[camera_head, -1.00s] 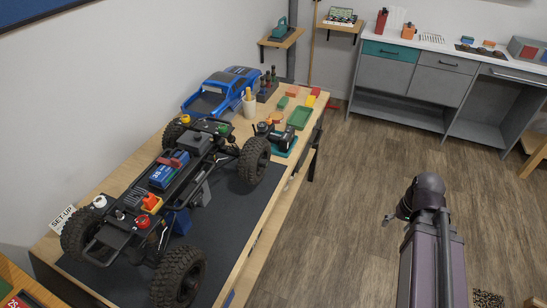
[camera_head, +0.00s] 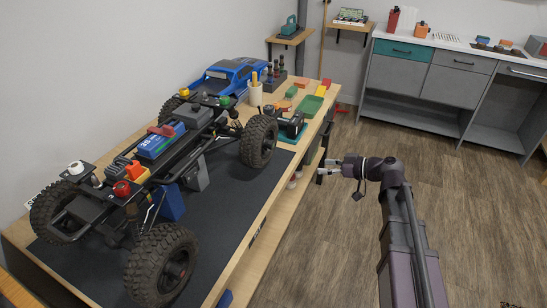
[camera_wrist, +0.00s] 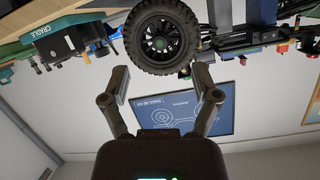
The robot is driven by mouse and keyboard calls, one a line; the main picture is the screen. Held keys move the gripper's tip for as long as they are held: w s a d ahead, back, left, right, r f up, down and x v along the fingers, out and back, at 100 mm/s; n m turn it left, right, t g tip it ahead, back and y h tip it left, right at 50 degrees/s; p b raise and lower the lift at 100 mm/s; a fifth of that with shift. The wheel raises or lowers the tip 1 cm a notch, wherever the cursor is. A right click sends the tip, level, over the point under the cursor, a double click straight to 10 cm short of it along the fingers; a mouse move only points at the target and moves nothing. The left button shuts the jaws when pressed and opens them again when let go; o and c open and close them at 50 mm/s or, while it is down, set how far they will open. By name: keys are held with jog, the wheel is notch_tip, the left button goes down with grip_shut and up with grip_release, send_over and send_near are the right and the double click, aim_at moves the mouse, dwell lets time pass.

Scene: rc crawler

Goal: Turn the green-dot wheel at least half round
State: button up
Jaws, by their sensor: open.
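The RC crawler (camera_head: 150,145) stands on a dark mat with its wheels clear to see on the near side. The wheel near its green knob (camera_head: 226,101) is a black knobbly tyre (camera_head: 258,141). In the wrist view this wheel (camera_wrist: 160,42) fills the top middle, with a green mark at its hub. My gripper (camera_head: 323,167) is off the table's right edge, apart from the wheel and pointing towards it. In the wrist view its two fingers (camera_wrist: 162,78) are spread wide with nothing between them, one to each side below the wheel.
A teal and black cradle (camera_head: 291,125) sits right of the wheel; its label shows in the wrist view (camera_wrist: 62,48). A green tray (camera_head: 305,108) and a cup (camera_head: 256,94) lie beyond. The near wheel (camera_head: 162,266) is at the front.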

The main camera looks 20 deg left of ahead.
aim_at(273, 144)
jog(key=shift+w+a+r+n+y+b, duration=0.15)
jog(key=shift+w+a+n+y+b, duration=0.3)
jog(key=shift+a, duration=0.3)
jog(key=shift+w+a+r+n+y+b, duration=0.2)
jog(key=shift+a+n+y+b, duration=0.35)
jog(key=shift+a+y, duration=0.2)
jog(key=shift+w+a+r+n+y+b, duration=0.15)
jog(key=shift+w+a+n+y+b, duration=0.35)
jog(key=shift+a, duration=0.3)
jog(key=shift+s+a, duration=0.1)
jog(key=shift+s, duration=0.05)
jog(key=a, duration=1.3)
jog(key=shift+a, duration=0.3)
jog(key=shift+c, duration=0.2)
